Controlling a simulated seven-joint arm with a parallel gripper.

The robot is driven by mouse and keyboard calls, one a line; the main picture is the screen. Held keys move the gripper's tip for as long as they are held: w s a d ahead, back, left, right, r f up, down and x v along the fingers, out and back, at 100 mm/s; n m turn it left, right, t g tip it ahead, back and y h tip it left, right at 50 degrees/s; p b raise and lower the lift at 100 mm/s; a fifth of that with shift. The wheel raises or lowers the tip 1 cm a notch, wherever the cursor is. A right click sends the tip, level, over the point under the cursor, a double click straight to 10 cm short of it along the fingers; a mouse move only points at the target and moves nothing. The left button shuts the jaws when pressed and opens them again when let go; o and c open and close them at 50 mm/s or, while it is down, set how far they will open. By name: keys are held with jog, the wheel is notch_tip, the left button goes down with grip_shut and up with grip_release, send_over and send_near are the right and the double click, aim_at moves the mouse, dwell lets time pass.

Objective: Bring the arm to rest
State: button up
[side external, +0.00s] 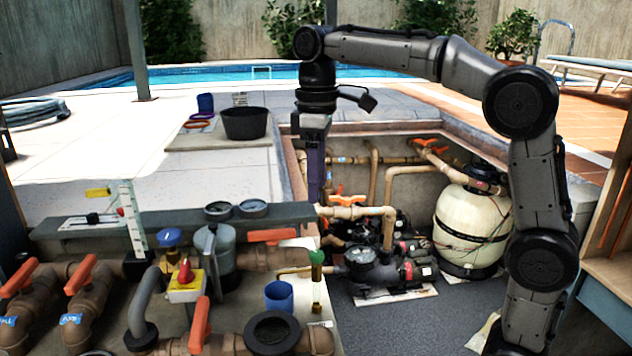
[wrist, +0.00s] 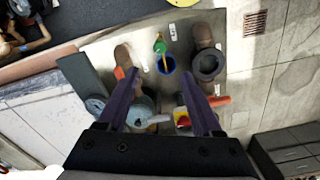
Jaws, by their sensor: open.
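My gripper (side external: 314,198) hangs pointing down from my bent arm in the side external view, above the edge of the sunken pit. In the wrist view my gripper (wrist: 159,70) shows two dark purple fingers spread apart, with nothing held between them. The wrist view looks down on the pipe bench, with a blue cup (wrist: 168,63) lying in line between the fingers. That blue cup also stands on the bench in the side external view (side external: 279,296). The gripper is apart from the bench items.
The bench carries a red-and-yellow emergency button (side external: 186,282), brown pipes with orange handles and gauges (side external: 252,208). A black bucket (side external: 245,124) stands on the deck behind. A cream filter tank (side external: 470,228) and a pump (side external: 370,265) fill the pit.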

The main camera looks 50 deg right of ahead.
jog(key=shift+r, duration=0.1)
jog(key=s+m+t, duration=0.1)
jog(key=s+t, duration=0.2)
jog(key=s, duration=1.1)
jog(key=s+f+m+t, duration=0.2)
jog(key=s+f+m, duration=0.2)
jog(key=f, duration=0.8)
jog(key=shift+s+a+t, duration=0.3)
jog(key=shift+s+a, duration=0.05)
jog(key=shift+s, duration=0.85)
